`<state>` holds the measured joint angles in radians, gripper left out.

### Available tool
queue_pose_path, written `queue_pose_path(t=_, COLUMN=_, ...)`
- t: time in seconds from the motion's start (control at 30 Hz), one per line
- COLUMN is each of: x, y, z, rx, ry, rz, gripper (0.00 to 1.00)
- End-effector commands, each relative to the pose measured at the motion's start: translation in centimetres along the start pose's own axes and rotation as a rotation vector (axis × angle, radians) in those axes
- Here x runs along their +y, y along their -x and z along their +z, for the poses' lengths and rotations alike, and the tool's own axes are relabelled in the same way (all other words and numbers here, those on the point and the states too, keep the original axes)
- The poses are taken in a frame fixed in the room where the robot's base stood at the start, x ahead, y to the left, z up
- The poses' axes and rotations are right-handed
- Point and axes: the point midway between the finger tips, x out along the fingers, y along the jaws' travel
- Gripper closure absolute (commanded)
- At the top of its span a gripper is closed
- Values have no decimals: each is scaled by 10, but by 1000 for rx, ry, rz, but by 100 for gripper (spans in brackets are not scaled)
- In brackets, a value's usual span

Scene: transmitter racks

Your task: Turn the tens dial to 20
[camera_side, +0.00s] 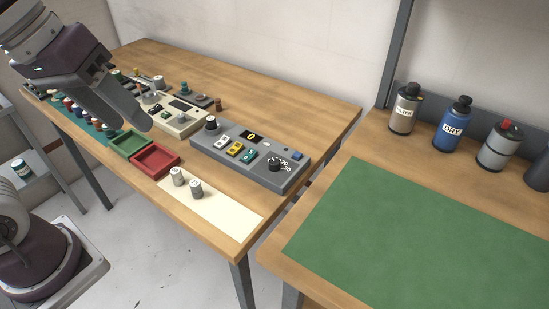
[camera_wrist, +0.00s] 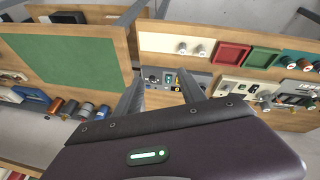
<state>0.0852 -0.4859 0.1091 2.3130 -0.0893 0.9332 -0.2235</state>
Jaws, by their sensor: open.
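A grey control panel (camera_side: 232,149) sits on the wooden table. A black dial (camera_side: 274,165) with printed numbers, 20 and 30 among them, is at its right end; its pointer setting is too small to read. A black knob with a pale top (camera_side: 211,123) stands at its left end. A small display (camera_side: 251,135) shows a yellow 0. My gripper (camera_side: 130,121) is open and empty, high to the left of the panel, over the tray area. In the wrist view my open fingers (camera_wrist: 161,78) frame part of the panel, well apart from it; the fingers hide some of it.
A green tray (camera_side: 130,134) and a red tray (camera_side: 178,159) stand left of the panel. Two metal knobs (camera_side: 187,183) stand on a cream mat (camera_side: 222,214). A beige device (camera_side: 184,124) sits behind the trays. A green mat (camera_side: 420,235) and several bottles are on the right bench.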

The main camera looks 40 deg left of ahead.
Motion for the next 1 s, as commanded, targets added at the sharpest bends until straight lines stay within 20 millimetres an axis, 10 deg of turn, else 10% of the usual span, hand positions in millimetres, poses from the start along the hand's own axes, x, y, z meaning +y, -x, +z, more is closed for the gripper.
queue_pose_path(t=0.2, x=48, y=-82, z=-113, rx=-226, ry=656, rz=-68, gripper=52)
queue_pose_path(t=0.37, x=73, y=-184, z=-159, rx=-235, ry=1033, rz=-248, gripper=52)
queue_pose_path(t=0.53, x=88, y=-260, z=-168, rx=-167, ry=1225, rz=-376, gripper=52)
queue_pose_path(t=1.0, x=77, y=-336, z=-147, rx=-146, ry=1269, rz=-406, gripper=52)
